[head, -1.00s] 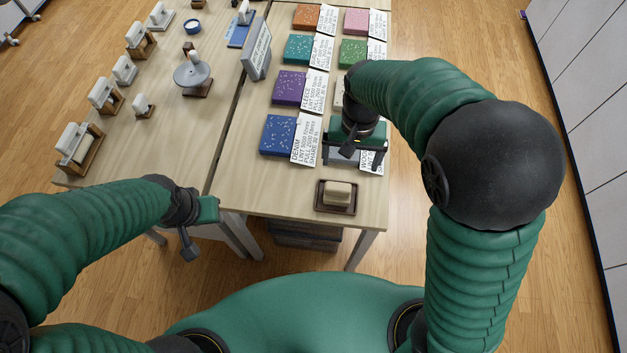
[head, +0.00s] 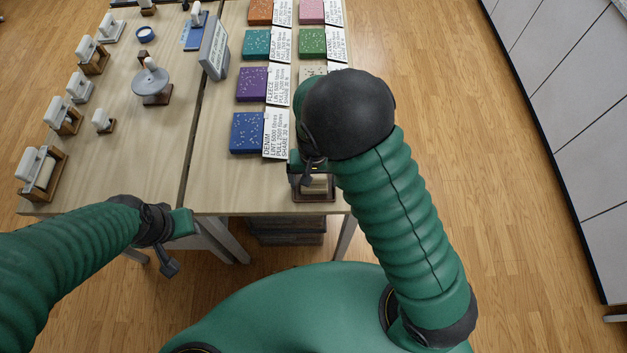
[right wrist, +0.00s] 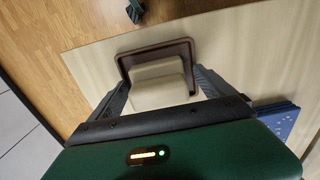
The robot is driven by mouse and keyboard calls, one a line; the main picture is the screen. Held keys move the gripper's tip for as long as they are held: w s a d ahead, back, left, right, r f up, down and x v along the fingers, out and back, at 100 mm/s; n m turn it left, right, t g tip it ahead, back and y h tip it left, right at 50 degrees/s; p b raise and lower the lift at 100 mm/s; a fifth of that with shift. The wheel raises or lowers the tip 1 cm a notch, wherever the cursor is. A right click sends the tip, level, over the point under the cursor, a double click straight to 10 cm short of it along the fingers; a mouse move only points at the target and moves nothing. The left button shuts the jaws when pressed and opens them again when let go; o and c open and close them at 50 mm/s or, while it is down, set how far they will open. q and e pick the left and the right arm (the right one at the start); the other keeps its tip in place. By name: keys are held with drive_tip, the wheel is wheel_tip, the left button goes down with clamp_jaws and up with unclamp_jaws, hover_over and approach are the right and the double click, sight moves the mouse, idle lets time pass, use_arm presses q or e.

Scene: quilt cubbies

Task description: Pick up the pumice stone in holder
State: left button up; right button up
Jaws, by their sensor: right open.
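The pumice stone (head: 318,183), a cream block, sits in its dark brown holder (head: 314,198) at the near right corner of the table, partly hidden by my right arm. In the right wrist view the stone (right wrist: 158,72) and the holder's rim (right wrist: 155,49) show clearly. My right gripper (right wrist: 163,82) is open, with its two fingers on either side of the stone. Whether they touch it cannot be told. In the head view this gripper (head: 308,172) is over the holder. My left gripper (head: 172,246) hangs off the table's near edge, its jaws unclear.
Several coloured blocks, such as a blue one (head: 247,132), stand with paper cards (head: 275,133) behind the holder. The left table (head: 110,165) bears white blocks in wooden stands and a grey round device (head: 151,82). Grey cabinets (head: 560,100) stand at the right.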

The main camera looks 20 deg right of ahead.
drive_tip(key=shift+f, duration=0.15)
drive_tip(key=shift+d, duration=0.1)
drive_tip(key=c, duration=1.6)
drive_tip(key=shift+c, duration=0.2)
